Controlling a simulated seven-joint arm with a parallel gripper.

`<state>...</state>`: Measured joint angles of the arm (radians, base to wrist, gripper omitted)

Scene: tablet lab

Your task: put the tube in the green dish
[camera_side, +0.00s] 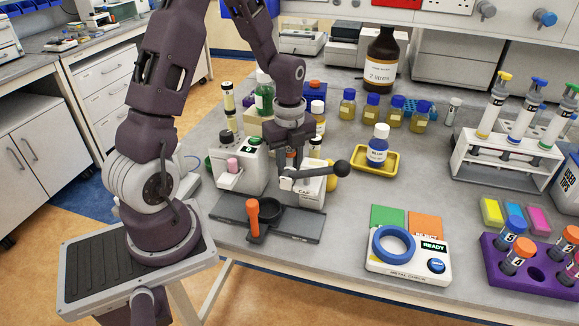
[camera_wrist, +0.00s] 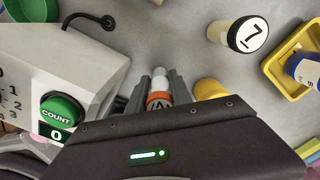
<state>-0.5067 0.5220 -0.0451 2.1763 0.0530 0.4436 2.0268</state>
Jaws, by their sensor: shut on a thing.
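My gripper (camera_wrist: 159,88) is shut on the tube (camera_wrist: 161,77) in the wrist view. The tube shows a white end and an orange band between the fingers; the rest is hidden by my gripper. In the side view my gripper (camera_side: 293,160) is above the white cap machine, and I cannot make out the tube clearly there. A green dish (camera_wrist: 34,10) shows partly at the top left of the wrist view, cut by the frame edge. In the side view only a sliver of green (camera_side: 208,162) shows behind the counter machine.
The counter machine (camera_side: 238,166) with its green button stands left of my gripper. A dark ball-ended lever (camera_side: 340,168) sticks out to the right.

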